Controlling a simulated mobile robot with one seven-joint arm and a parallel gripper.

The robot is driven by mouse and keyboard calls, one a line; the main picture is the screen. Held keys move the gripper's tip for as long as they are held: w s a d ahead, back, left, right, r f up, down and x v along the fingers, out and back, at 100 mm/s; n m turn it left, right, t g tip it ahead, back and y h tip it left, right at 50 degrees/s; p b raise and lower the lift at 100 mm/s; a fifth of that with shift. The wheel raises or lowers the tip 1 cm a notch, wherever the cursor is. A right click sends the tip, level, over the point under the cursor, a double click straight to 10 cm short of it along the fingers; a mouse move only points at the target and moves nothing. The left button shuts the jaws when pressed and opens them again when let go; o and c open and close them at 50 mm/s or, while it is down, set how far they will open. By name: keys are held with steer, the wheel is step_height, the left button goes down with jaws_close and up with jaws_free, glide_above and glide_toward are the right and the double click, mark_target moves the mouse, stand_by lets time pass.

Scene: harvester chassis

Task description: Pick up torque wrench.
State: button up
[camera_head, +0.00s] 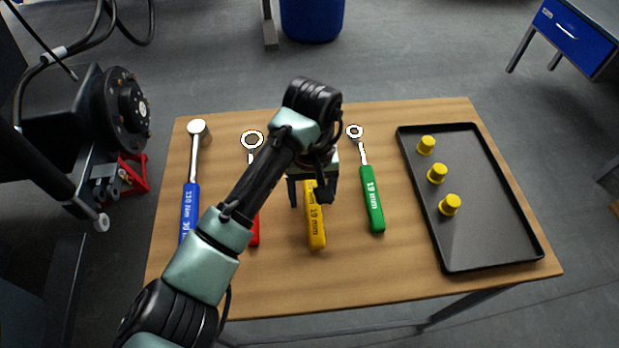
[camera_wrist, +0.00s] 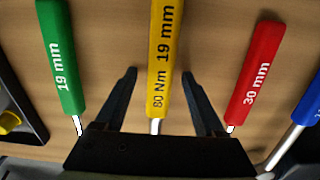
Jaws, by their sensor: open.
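A torque wrench with a yellow handle (camera_head: 316,232), marked 19 mm, lies on the wooden table; its far end is hidden under my arm. My gripper (camera_head: 312,196) is open above this yellow handle. In the wrist view my gripper's fingers (camera_wrist: 159,74) stand one on each side of it, apart from it. A second torque wrench with a blue handle (camera_head: 189,208), marked with Nm and 30 mm, lies at the table's left; its metal head shows at the far end.
A green-handled 19 mm wrench (camera_head: 371,200) lies right of the yellow one. A red-handled 30 mm wrench (camera_wrist: 256,80) lies on the other side, partly behind my arm in the head view. A black tray (camera_head: 480,225) with three yellow caps is at the right. Dark machinery (camera_head: 125,110) stands left.

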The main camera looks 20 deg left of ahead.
jaws_close()
steer(key=shift+r, duration=0.1)
stand_by(1.2)
